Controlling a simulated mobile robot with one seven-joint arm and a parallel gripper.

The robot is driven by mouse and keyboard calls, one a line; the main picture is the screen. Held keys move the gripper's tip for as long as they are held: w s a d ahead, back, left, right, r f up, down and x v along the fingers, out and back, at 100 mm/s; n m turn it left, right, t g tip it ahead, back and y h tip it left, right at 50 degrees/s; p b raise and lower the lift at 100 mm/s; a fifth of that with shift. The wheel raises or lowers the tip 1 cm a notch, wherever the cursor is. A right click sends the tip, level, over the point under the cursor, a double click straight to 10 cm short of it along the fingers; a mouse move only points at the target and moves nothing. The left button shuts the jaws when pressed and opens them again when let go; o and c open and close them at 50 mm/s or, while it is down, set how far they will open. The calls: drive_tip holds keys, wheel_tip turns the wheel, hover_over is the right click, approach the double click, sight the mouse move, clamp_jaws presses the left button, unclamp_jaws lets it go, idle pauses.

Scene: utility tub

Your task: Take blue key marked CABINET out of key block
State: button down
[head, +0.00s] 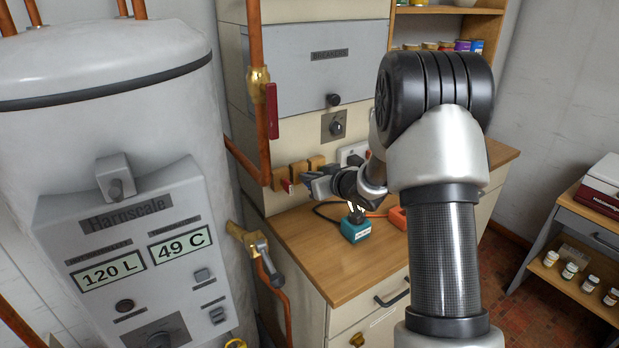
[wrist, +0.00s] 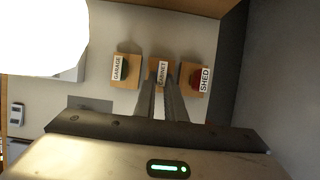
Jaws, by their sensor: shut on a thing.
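Three small wooden key blocks are on the wall. In the wrist view, the middle block (wrist: 153,66) is behind the white CABINET tag (wrist: 162,73). My gripper (wrist: 161,84) is shut at this tag, in front of the middle block. The blue key itself is mostly hidden between the fingers. I cannot tell how deep it sits in the block. In the head view, my gripper (head: 311,184) reaches the wall at the row of blocks, partly hiding them.
A green key tagged GARAGE (wrist: 121,68) and a red key tagged SHED (wrist: 201,78) flank the middle block closely. A copper pipe (head: 263,120) runs left of the blocks.

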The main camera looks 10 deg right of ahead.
drive_tip(key=shift+s+d, duration=0.3)
drive_tip(key=shift+s, duration=0.45)
drive_tip(key=shift+s+d, duration=0.3)
drive_tip(key=shift+s, duration=0.45)
drive_tip(key=shift+s+d, duration=0.3)
drive_tip(key=shift+s, duration=0.45)
